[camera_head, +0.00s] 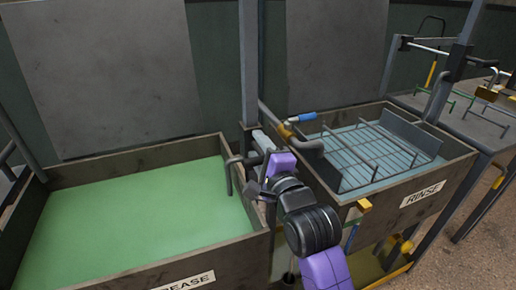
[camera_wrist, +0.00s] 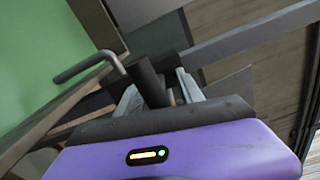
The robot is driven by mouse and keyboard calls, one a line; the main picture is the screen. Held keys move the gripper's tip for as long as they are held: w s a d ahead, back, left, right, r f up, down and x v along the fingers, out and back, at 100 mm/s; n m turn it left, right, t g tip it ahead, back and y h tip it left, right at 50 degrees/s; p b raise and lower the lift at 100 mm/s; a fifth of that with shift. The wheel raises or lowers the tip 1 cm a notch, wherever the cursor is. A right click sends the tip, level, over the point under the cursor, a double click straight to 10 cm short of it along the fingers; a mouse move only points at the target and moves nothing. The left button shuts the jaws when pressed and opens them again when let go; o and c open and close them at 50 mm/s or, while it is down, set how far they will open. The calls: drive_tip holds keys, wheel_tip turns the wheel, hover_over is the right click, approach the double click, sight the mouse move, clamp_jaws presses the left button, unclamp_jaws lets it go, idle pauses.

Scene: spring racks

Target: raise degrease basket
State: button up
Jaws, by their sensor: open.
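The degrease tank (camera_head: 32,215) is at the left in the head view, filled with opaque green liquid (camera_head: 140,215); its label (camera_head: 185,283) is partly cut off. No basket shows in it; anything under the liquid is hidden. A dark bent handle (camera_head: 229,175) hangs at the tank's right side, by the upright post (camera_head: 249,70). My gripper (camera_wrist: 160,88) is at this handle. In the wrist view its two grey fingers are apart, on either side of the handle's dark thick grip (camera_wrist: 147,80). The bent rod (camera_wrist: 88,66) extends left over the green liquid. Contact cannot be told.
The rinse tank (camera_head: 455,165) stands to the right, with a wire basket (camera_head: 375,150) in bluish liquid. A blue-tipped lever (camera_head: 302,117) and a bent grey pipe (camera_head: 308,146) sit close to my arm. A bench with hooks (camera_head: 480,125) is at the far right.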

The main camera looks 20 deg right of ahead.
clamp_jaws()
drive_tip(key=shift+f, duration=0.1)
idle(1.3)
